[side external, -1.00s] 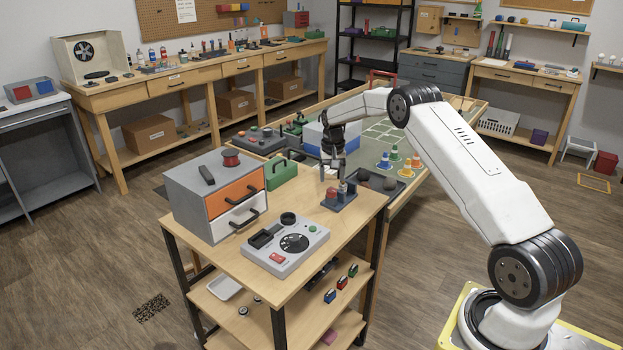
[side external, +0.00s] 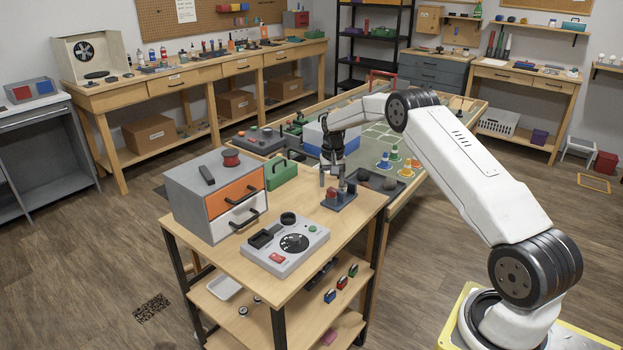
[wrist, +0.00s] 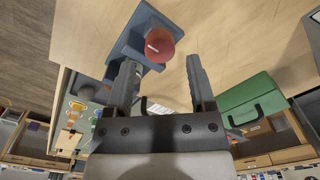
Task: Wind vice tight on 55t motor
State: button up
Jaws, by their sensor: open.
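The vice (side external: 339,201) is a small blue-grey block on a base, standing on the wooden cart top near its far right corner. Its red round knob (side external: 330,193) faces the front left. In the wrist view the red knob (wrist: 160,43) has a white line across it, and the vice's blue base (wrist: 146,20) shows behind it. My gripper (side external: 332,182) hangs just above the vice. In the wrist view my gripper (wrist: 162,68) is open, its tips apart just short of the knob, with nothing between them. I cannot make out the motor in the vice.
A green toolbox (side external: 282,174) and a grey drawer unit (side external: 190,200) stand left of the vice. A grey control box (side external: 285,243) sits in front. A dark tray (side external: 378,184) lies behind right. Bare wood lies between the vice and control box.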

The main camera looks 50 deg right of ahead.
jog(key=shift+f, duration=1.35)
jog(key=shift+c, duration=0.2)
grip_shut()
jog(key=shift+m, duration=0.3)
jog(key=shift+m, duration=1.5)
